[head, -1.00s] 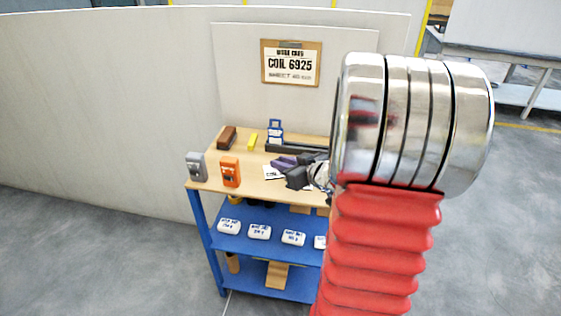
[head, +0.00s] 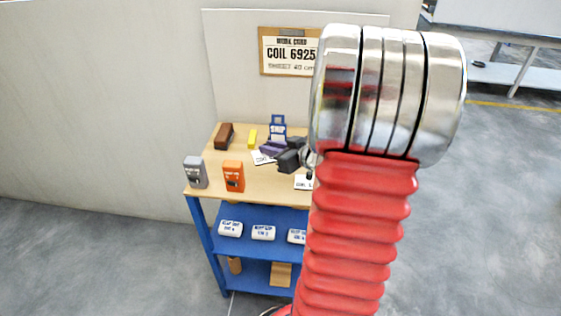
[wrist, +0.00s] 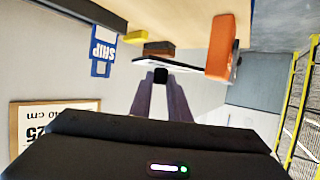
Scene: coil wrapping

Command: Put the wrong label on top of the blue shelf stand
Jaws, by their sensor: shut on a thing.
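My gripper (head: 268,150) is shut on a white label (head: 262,158) with dark print, partly hidden by the fingers. In the wrist view the label (wrist: 150,63) shows nearly edge-on at the fingertips (wrist: 160,78). A small blue stand (head: 278,122) marked SHIP is just behind my gripper at the back of the bench; its lower part is partly covered. The wrist view shows the stand (wrist: 102,52) upside down, left of the fingers and apart from the label. Another white label (head: 303,182) lies on the bench, partly hidden by my arm.
The wooden bench top (head: 215,165) also holds a brown block (head: 224,136), a yellow block (head: 252,138), a grey box (head: 195,172) and an orange box (head: 233,176). A clipboard (head: 270,68) reading COIL 6925 hangs behind. White packs (head: 263,233) sit on the lower blue shelf.

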